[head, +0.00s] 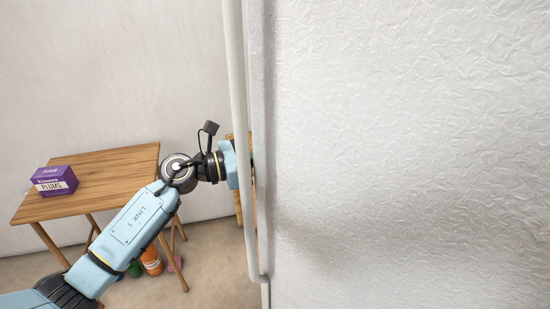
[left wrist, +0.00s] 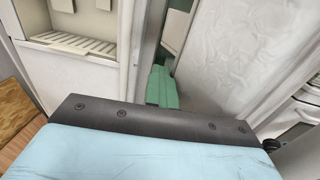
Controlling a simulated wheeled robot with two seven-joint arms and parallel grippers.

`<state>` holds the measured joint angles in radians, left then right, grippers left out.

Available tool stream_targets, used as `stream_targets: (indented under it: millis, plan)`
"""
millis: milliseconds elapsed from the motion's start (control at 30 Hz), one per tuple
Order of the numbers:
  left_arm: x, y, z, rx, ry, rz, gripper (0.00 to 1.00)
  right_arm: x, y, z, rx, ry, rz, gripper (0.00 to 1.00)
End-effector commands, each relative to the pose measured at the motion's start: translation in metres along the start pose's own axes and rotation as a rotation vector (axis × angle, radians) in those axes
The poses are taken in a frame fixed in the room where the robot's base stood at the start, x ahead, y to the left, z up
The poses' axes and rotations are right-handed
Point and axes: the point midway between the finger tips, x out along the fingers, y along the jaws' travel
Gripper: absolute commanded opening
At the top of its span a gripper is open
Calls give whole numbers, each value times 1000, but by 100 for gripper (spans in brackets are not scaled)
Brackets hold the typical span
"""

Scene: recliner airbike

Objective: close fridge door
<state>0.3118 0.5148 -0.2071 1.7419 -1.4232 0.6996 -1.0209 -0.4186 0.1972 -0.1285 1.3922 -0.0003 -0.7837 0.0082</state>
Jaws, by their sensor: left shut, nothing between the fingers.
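The white, textured fridge door (head: 410,150) fills the right of the head view, with its long vertical handle (head: 236,90) along its left edge. A textured white panel (left wrist: 245,45) is at the right of the left wrist view. My left arm reaches from the left to behind the handle, which hides the fingers in the head view. In the left wrist view, the green fingers of my left gripper (left wrist: 161,88) are shut and empty, close to the panel's left edge. Contact with the panel cannot be told. My right gripper is not in view.
A wooden table (head: 110,165) with a purple plums box (head: 54,180) stands at the left. Orange (head: 151,262) and green items lie on the floor beneath it. A white recess with a slatted tray (left wrist: 75,43) is left of my fingers in the wrist view.

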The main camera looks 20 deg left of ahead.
Motion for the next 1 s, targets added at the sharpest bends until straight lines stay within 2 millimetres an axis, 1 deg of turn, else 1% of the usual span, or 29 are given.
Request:
stream_targets:
  millis: [33, 500, 633, 767, 867, 1000]
  plan:
    - [8, -20, -4, -17, 2, -50, 0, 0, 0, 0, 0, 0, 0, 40]
    - [8, -20, -4, -17, 2, -50, 0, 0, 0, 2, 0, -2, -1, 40]
    - [2, -19, -5, -17, 3, -48, 0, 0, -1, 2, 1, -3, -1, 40]
    - [-18, -16, -6, -16, 5, -43, 0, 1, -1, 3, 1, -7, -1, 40]
    - [-41, -13, -8, -17, 6, -35, 0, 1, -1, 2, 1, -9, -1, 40]
    - [-77, -6, -7, -13, 4, -19, 0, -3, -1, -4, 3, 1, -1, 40]
